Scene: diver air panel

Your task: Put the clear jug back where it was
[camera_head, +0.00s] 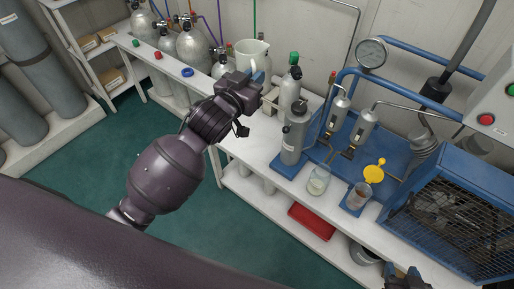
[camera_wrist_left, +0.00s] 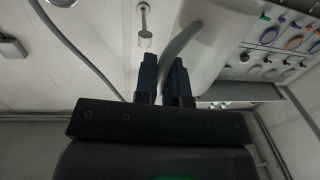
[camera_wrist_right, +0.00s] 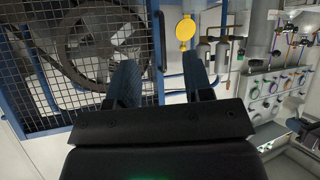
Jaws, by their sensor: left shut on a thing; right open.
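A pale, whitish jug (camera_head: 251,53) shows behind my left gripper (camera_head: 256,82), over the back part of the white bench. In the left wrist view, the fingers of my left gripper (camera_wrist_left: 165,82) are shut on the curved handle of the jug (camera_wrist_left: 208,42). Its lower part is hidden by the gripper in the head view, so I cannot tell whether it touches the bench. My right gripper (camera_head: 408,280) is only partly in view at the bottom right. In the right wrist view, my right gripper (camera_wrist_right: 158,78) is open and empty, facing the caged compressor wheel.
Grey cylinders (camera_head: 193,48) stand left of the jug, with a blue ring (camera_head: 188,72) nearby. A grey bottle (camera_head: 294,132), a glass beaker (camera_head: 319,181), a brown-filled cup (camera_head: 357,197) and a yellow piece (camera_head: 375,172) are to the right. The blue compressor cage (camera_head: 450,215) fills the right end.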

